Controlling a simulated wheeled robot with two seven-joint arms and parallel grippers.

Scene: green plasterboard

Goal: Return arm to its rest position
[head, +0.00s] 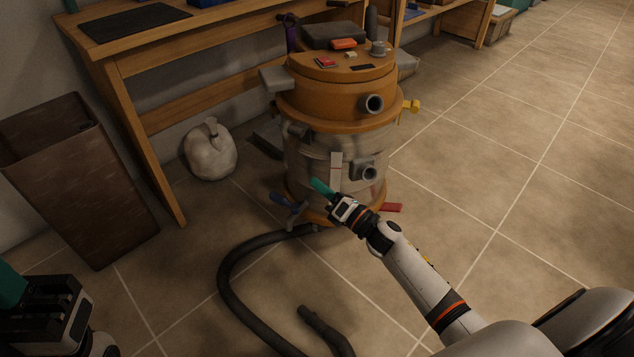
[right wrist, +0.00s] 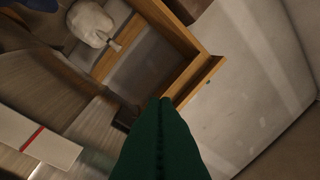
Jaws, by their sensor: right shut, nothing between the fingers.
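My right arm comes in from the lower right of the head view. Its right gripper (head: 321,187) has green fingers and points at the lower part of the vacuum cleaner (head: 300,160). The picture does not show clearly whether they touch. In the right wrist view the green fingers (right wrist: 165,103) are pressed together with nothing between them. My left gripper (head: 14,284) shows partly at the lower left edge of the head view, with a green finger part and a black body. Its fingertips are not clearly visible.
A black hose (head: 232,285) curls over the tiled floor before the vacuum. A brown bin (head: 85,180) stands left, a white sack (head: 209,152) lies near the wall, and a wooden workbench (head: 180,72) stands behind. The floor (head: 520,190) at the right is clear.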

